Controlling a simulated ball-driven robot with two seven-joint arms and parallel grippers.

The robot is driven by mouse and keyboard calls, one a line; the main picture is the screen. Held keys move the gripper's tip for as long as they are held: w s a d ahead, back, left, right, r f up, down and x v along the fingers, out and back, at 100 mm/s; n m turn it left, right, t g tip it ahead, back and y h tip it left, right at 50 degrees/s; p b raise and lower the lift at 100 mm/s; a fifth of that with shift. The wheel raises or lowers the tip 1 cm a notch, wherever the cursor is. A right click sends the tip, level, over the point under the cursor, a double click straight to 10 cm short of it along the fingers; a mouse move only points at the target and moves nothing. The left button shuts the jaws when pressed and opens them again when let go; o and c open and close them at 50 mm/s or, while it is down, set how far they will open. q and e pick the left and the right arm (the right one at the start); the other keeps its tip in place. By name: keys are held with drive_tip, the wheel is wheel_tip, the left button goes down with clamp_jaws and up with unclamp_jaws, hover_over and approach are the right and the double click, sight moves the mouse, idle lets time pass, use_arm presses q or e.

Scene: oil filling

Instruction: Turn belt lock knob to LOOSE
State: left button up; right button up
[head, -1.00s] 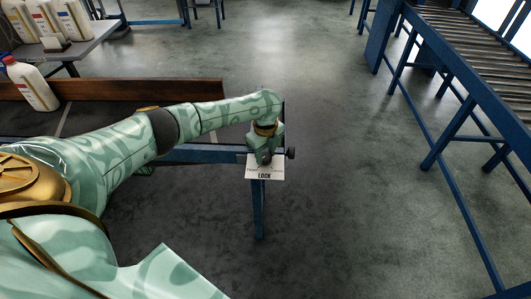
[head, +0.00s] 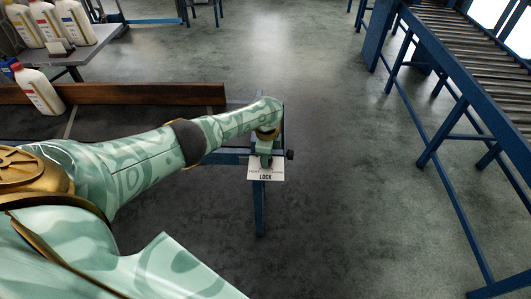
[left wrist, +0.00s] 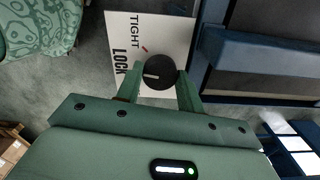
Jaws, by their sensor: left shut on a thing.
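The belt lock knob (left wrist: 155,72) is round and black with a white pointer line, seen in the left wrist view. The line points left in that view, toward the lettering, and away from a small red mark near TIGHT. The white label plate (left wrist: 160,25) behind it reads TIGHT and LOCK; no LOOSE lettering is legible. My left gripper (left wrist: 158,84) is shut on the knob, one finger on each side. In the head view, my left gripper (head: 264,155) hides the knob above the label plate (head: 266,175). My right gripper is not in view.
The plate sits at the end of a blue-framed conveyor (head: 228,156) with a brown side rail (head: 150,94). A dark side fitting (head: 290,154) is right of my gripper. White bottles (head: 38,92) stand at left. Open floor (head: 350,190) lies right, before a roller conveyor (head: 480,75).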

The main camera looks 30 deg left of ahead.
use_arm(q)
drive_tip(key=n+p, duration=0.1)
drive_tip(key=n, duration=0.4)
drive_tip(key=shift+n, duration=0.3)
drive_tip(key=n+p, duration=0.1)
drive_tip(key=n, duration=0.3)
drive_tip(key=shift+n, duration=0.3)
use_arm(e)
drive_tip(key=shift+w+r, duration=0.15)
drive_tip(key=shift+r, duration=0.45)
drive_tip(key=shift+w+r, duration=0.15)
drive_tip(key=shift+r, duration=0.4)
use_arm(q)
drive_tip(key=shift+n, duration=0.3)
drive_tip(key=o, duration=1)
wheel_tip(320, 180, up, 16)
drive_tip(key=p, duration=1.3)
drive_tip(key=shift+r, duration=0.2)
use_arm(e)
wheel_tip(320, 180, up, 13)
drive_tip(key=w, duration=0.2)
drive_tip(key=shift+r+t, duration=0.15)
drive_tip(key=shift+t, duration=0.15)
